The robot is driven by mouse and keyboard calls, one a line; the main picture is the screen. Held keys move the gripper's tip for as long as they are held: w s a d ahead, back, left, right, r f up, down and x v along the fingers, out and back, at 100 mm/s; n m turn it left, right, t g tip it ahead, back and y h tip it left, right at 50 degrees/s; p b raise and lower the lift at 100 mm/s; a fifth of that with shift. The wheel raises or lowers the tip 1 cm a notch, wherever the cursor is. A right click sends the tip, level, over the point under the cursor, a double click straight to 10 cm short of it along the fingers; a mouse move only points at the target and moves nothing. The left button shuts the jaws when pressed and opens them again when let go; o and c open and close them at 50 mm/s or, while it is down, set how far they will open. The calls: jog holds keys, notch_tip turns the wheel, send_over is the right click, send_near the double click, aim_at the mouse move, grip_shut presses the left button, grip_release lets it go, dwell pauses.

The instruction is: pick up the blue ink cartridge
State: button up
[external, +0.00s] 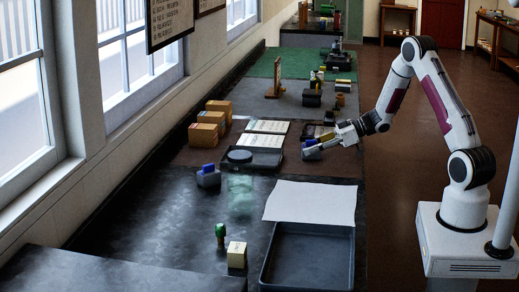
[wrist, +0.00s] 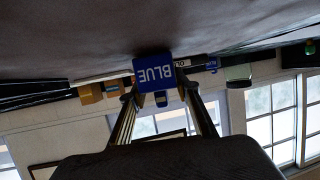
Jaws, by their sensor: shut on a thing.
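The blue ink cartridge (wrist: 153,72), a blue block marked BLUE, sits between the two fingertips of my gripper (wrist: 157,88) in the wrist view, its lettering upside down. My gripper is shut on it. In the external view my gripper (external: 318,147) reaches left, low over the dark bench, and a small blue patch of the cartridge (external: 311,142) shows at its fingertips. A grey block shows just below it; I cannot tell whether the cartridge touches it.
Another blue piece sits on a grey block (external: 208,178) at the left. Tan boxes (external: 204,134) stand by the wall. White paper (external: 311,202) and an empty dark tray (external: 309,257) lie nearer.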

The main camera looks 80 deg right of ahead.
jog(key=shift+r, duration=4.85)
